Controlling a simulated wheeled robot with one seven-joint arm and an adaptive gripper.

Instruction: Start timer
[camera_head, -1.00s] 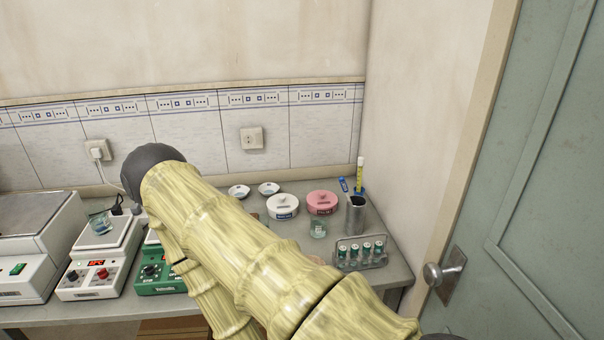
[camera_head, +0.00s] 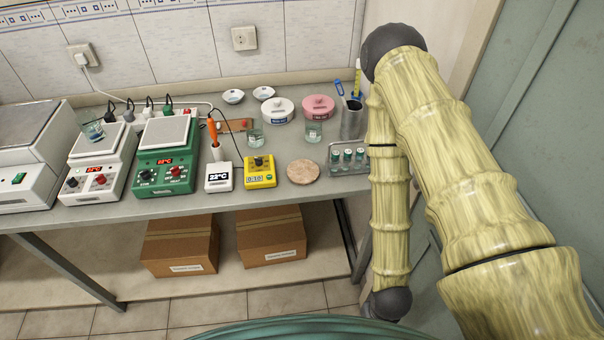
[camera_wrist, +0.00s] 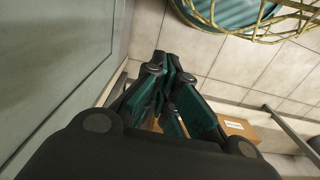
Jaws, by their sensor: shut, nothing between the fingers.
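The timer appears to be the small yellow box (camera_head: 260,172) with a dark knob and a small display, standing near the front edge of the bench in the head view. Its display reading is too small to be sure of. My gripper (camera_wrist: 168,66) shows in the wrist view, with its dark green fingers together and nothing between them. It points over the floor, away from the bench top and apart from the timer. The gripper is not visible in the head view, where my arm hangs at the right.
A white thermometer box (camera_head: 218,177) stands left of the timer, and a round cork-like pad (camera_head: 303,172) lies right of it. A green hotplate (camera_head: 164,155) is farther left. A vial rack (camera_head: 349,169) sits near my arm. Cardboard boxes (camera_head: 272,236) stand below the bench.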

